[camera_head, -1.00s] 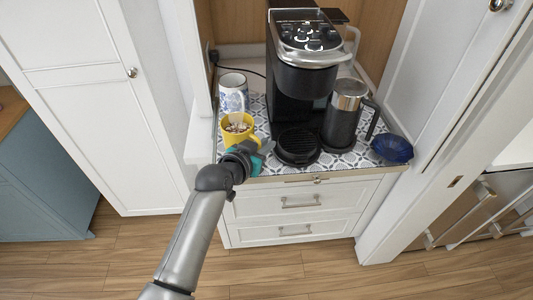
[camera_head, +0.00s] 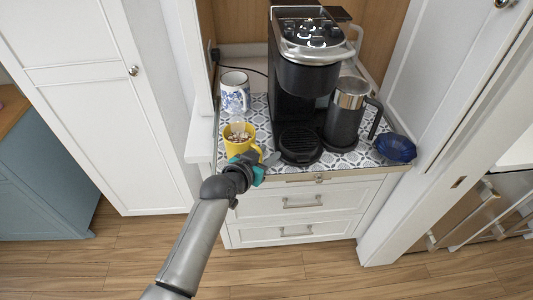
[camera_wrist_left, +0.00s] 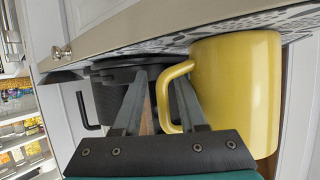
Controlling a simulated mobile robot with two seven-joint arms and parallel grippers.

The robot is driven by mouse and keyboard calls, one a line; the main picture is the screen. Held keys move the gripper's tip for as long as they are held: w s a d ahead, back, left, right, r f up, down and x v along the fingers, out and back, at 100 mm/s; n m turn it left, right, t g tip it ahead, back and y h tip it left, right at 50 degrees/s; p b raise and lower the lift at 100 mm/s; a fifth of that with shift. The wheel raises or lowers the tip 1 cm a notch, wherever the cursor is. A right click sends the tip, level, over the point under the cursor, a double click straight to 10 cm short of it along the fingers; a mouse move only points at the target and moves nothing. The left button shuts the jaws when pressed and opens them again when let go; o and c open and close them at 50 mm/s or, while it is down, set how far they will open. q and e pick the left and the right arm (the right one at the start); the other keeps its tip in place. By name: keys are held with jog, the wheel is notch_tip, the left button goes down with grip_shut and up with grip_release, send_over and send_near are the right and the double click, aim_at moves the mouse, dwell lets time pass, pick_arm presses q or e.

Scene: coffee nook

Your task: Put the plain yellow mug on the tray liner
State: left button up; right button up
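The plain yellow mug (camera_head: 236,147) stands upright near the front left of the patterned grey-and-white liner (camera_head: 349,161); brown and white contents show in it. In the left wrist view the yellow mug (camera_wrist_left: 236,92) fills the right side, with its base against the liner (camera_wrist_left: 150,48). My left gripper (camera_head: 258,163) is at the mug's front right. In the left wrist view the left gripper (camera_wrist_left: 160,78) has its fingers apart around the handle. One finger is inside the handle loop and the other is outside, with a gap. My right gripper is not visible.
A blue-and-white mug (camera_head: 234,92) stands behind the yellow one. A black coffee maker (camera_head: 303,85), a dark jug (camera_head: 344,118) and a blue bowl (camera_head: 395,148) stand to the right. White cabinet walls border the nook. A small strip of liner is free at the front.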

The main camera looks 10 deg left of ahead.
pick_arm(q)
jog(key=shift+r, duration=0.1)
jog(key=shift+a+r, duration=0.1)
jog(key=p+v, duration=0.1)
jog(key=v, duration=1.1)
jog(key=shift+p, duration=0.4)
jog(key=s+a+f+n+g+y, duration=0.15)
jog(key=s+f, duration=0.25)
jog(key=f, duration=0.5)
jog(key=s+f+g, duration=0.3)
jog(key=s+f, duration=0.1)
jog(key=f, duration=0.6)
jog(key=s+a+f+g+y, duration=0.1)
jog(key=s+f+g, duration=0.1)
jog(key=s+f, duration=0.5)
jog(key=s+a+f+g, duration=0.1)
jog(key=s+f+g, duration=0.1)
jog(key=s+f, duration=0.5)
jog(key=s+a+f+g+y, duration=0.1)
jog(key=s+f+g, duration=0.2)
jog(key=s+f, duration=0.5)
jog(key=s, duration=0.8)
jog(key=shift+a, duration=0.35)
